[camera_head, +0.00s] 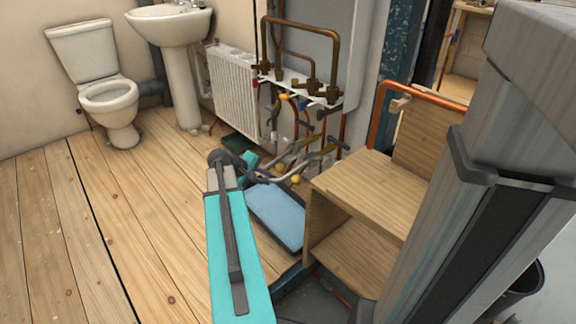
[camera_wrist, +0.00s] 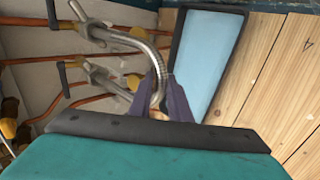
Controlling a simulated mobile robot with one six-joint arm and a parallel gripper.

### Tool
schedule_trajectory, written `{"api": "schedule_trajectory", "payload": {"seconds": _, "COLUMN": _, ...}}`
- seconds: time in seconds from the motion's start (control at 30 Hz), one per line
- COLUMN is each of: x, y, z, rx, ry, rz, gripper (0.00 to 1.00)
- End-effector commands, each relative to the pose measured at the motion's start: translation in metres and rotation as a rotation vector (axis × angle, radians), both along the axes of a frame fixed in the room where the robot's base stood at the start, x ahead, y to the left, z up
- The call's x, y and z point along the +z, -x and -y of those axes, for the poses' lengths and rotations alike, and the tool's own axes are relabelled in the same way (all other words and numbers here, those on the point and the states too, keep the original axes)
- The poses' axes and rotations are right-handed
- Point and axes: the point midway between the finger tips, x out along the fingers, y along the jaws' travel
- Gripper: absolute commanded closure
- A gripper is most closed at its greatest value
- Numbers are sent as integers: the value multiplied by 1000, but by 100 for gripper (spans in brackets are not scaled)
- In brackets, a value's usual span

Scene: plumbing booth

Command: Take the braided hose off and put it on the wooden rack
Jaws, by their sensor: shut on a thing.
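The braided hose (camera_wrist: 150,57) is a silvery curved tube in the wrist view. Its upper end meets a metal fitting (camera_wrist: 97,30) on the pipework, and it bends round to my gripper (camera_wrist: 161,98). The purple fingers are shut on the bend. The fingers hide part of the hose, so I cannot tell how its lower end meets the second fitting (camera_wrist: 100,78). In the head view my gripper (camera_head: 263,173) is low by the pipes, and the hose there is small and hard to make out. The wooden rack (camera_head: 368,188) stands to the right, its upper shelf bare.
A blue-topped mat or tray (camera_head: 275,215) lies on the floor beneath my gripper. Copper pipes and valves (camera_head: 300,90) and a white radiator (camera_head: 232,92) stand behind. A toilet (camera_head: 107,98) and basin (camera_head: 170,27) are at the back left. The wooden floor at left is clear.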

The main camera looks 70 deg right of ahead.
Motion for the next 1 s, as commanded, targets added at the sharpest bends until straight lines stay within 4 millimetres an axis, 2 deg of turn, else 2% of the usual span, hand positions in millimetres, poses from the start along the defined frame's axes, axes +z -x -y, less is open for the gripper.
{"api": "schedule_trajectory", "payload": {"seconds": 1.0, "x": 1, "y": -25, "z": -39, "rx": 1, "ry": 0, "rz": -1, "gripper": 100}}
